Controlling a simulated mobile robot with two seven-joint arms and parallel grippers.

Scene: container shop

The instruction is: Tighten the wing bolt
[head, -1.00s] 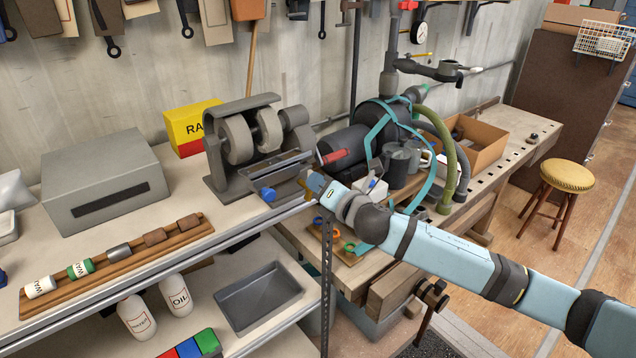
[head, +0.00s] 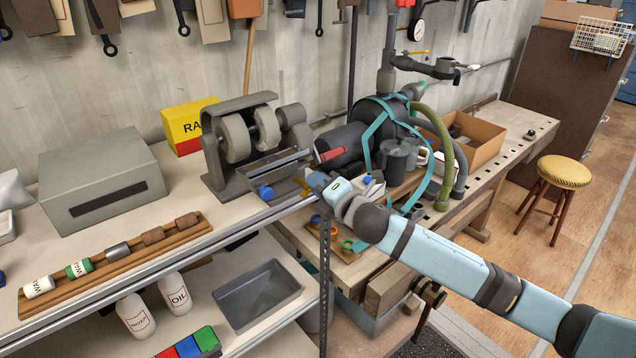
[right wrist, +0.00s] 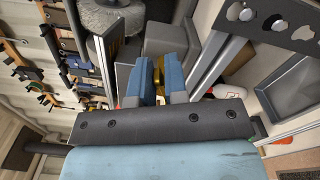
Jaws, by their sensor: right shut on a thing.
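The wing bolt (right wrist: 158,72) is brass-coloured and shows between the fingers of my right gripper (right wrist: 160,78) in the right wrist view. My right gripper is shut on it. In the head view my right gripper (head: 311,182) is at the right end of the bench grinder's (head: 238,139) front rest. A small yellow part of the bolt (head: 302,187) shows beside the fingertips there. Most of the bolt is hidden by the fingers, so its seating and angle cannot be told. My left gripper is not in view.
A blue knob (head: 265,192) sticks out left of my gripper. A yellow and red box (head: 187,127) stands behind the grinder. A perforated shelf post (head: 325,260) stands below my wrist. A workbench with mugs (head: 392,160) and hoses lies to the right.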

